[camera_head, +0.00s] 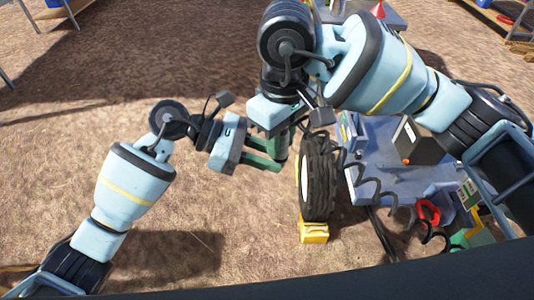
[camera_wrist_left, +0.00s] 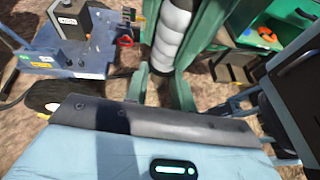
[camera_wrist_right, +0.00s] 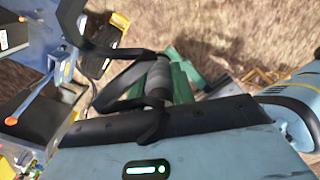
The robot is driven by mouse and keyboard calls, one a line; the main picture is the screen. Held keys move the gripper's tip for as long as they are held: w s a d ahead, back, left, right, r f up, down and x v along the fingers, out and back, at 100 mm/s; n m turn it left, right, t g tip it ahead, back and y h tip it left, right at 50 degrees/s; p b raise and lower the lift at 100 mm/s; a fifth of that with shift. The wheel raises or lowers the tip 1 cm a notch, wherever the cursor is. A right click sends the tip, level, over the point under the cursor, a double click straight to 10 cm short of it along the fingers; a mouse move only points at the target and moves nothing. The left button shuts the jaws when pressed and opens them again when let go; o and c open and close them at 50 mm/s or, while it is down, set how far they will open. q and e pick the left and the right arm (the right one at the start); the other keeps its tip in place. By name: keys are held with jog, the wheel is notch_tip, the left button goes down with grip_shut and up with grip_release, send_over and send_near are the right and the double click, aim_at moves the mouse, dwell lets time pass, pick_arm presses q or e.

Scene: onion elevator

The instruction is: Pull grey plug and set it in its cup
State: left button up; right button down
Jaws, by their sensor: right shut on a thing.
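The grey plug (camera_wrist_left: 172,35) is a ribbed grey cylinder, upright between the green fingers of my right gripper (camera_head: 282,143), which is shut on it. It also shows in the right wrist view (camera_wrist_right: 158,76), partly hidden behind a black cable. My left gripper (camera_head: 270,156) comes in from the left just beside it. Its two green fingers are apart and point at the plug's lower part; in the left wrist view (camera_wrist_left: 161,85) they lie near the plug's lower end. I cannot tell whether they touch it. I cannot make out the plug's cup.
A blue-grey cart (camera_head: 378,160) with a dark box (camera_head: 412,142) stands at the right. A black tyre (camera_head: 318,178) with a yellow chock (camera_head: 314,232) is just right of the grippers. A coiled black cable (camera_head: 372,192) hangs by the cart. Open ground lies to the left.

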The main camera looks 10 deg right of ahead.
pick_arm(q)
grip_shut()
pick_arm(e)
jog(key=c, duration=1.1)
grip_release()
jog(key=shift+r, duration=0.1)
notch_tip(320, 180, up, 12)
jog(key=shift+f, duration=0.1)
jog(key=shift+a, duration=0.1)
